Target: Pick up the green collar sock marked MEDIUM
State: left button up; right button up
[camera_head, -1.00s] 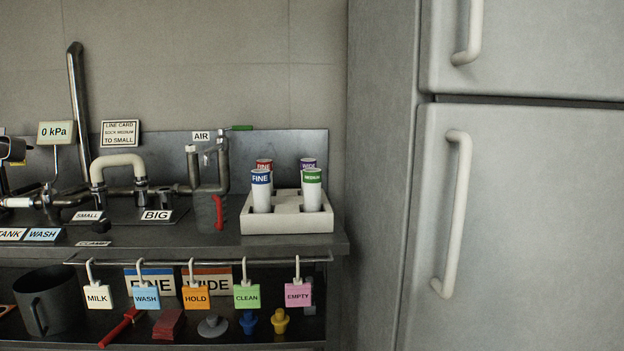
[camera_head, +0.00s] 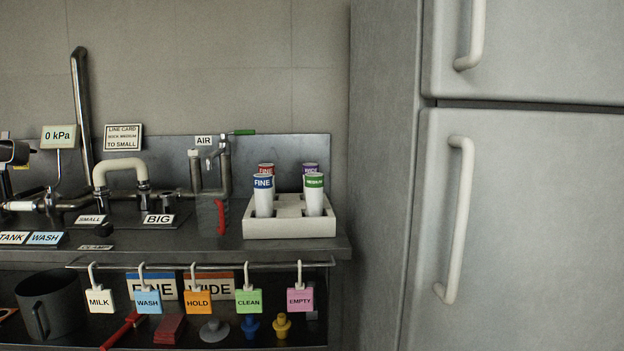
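The green collar sock marked MEDIUM (camera_head: 314,197) stands upright in the front right place of a pale tray (camera_head: 290,228) on the steel counter. A blue collar sock marked FINE (camera_head: 263,197) stands at the front left of the tray. Behind them are a red collar sock marked FINE (camera_head: 266,169) and a purple collar sock marked WIDE (camera_head: 310,168), both partly hidden. Neither of my grippers shows in the head view.
A grey jug with a red handle (camera_head: 211,216) stands just left of the tray, below the AIR pipes. A rail (camera_head: 200,265) with several hanging tags runs along the counter front. A large grey cabinet with handles (camera_head: 520,230) stands to the right.

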aim_at(313, 181)
jog(key=i+j, duration=0.15)
jog(key=j, duration=0.2)
jog(key=i+j, duration=0.2)
jog(key=j, duration=0.15)
jog(key=i+j+z, duration=0.1)
jog(key=j, duration=0.25)
jog(key=i, duration=0.05)
